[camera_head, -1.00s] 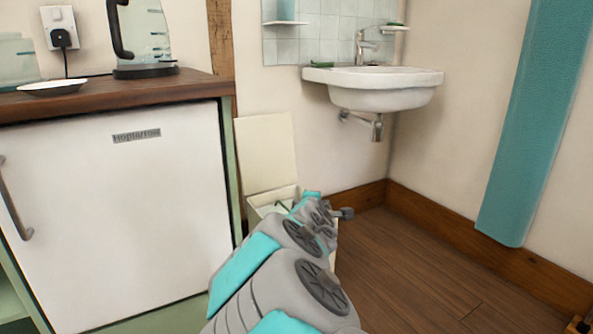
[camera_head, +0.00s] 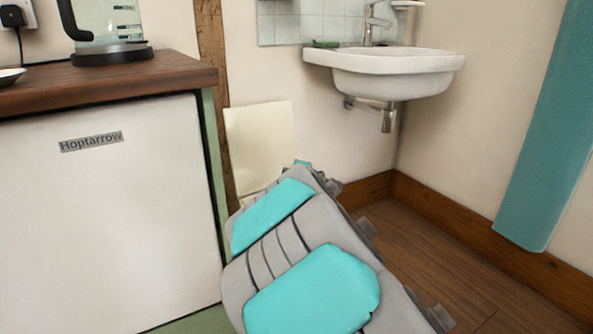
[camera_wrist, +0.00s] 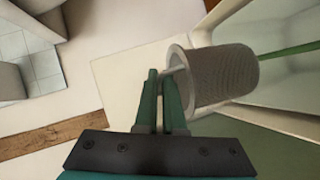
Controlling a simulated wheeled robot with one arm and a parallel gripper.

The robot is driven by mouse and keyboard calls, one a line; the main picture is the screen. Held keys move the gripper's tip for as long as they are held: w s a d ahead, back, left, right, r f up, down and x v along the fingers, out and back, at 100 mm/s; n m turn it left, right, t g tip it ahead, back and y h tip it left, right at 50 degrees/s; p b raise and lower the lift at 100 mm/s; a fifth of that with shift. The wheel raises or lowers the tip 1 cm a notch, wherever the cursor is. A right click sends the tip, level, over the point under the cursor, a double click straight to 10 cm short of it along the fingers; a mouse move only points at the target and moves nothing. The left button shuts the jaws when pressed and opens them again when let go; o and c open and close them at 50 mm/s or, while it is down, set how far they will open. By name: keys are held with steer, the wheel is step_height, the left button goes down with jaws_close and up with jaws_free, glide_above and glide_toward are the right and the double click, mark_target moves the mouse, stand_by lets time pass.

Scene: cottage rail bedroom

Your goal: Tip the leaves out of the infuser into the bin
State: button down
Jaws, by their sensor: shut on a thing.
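The infuser (camera_wrist: 228,74) is a grey mesh basket with a pale rim. In the wrist view it lies tilted on its side, its rim end toward my gripper (camera_wrist: 166,82). The two green fingers are shut on it at the rim side, apparently on a thin handle. The mesh hides its inside, so I cannot tell whether leaves are in it. The bin is a cream box with its lid (camera_head: 260,145) raised against the wall. In the wrist view the bin's pale walls (camera_wrist: 286,122) show beside the infuser. In the head view my arm hides the bin's body, gripper and infuser.
A white fridge (camera_head: 100,220) under a wooden worktop (camera_head: 130,80) stands left of the bin, with a kettle (camera_head: 105,32) on top. A white sink (camera_head: 390,75) hangs above right. The wooden floor (camera_head: 440,250) at right is clear. A green strip (camera_wrist: 290,53) shows behind the infuser.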

steer(key=shift+w+d+f+m+g+y, duration=0.2)
steer(key=shift+d+m+g+y, duration=0.15)
steer(key=shift+m+g, duration=0.25)
steer(key=shift+w+d+f+m+g+y, duration=0.2)
steer(key=shift+d+m+g+y, duration=0.1)
steer(key=shift+m+g, duration=0.25)
steer(key=shift+w+d+f+m+g+y, duration=0.1)
steer(key=shift+w+d+m+g+y, duration=0.2)
steer(key=shift+m, duration=0.2)
steer(key=shift+w+d+f+m+g+y, duration=0.1)
steer(key=shift+d+m+g+y, duration=0.15)
steer(key=shift+m+y, duration=0.15)
step_height(320, 180, down, 6)
steer(key=m+g+y, duration=0.4)
steer(key=m+y, duration=0.4)
steer(key=m, duration=0.1)
steer(key=shift+w+d, duration=0.25)
steer(key=shift+d, duration=0.2)
steer(key=shift+y, duration=0.25)
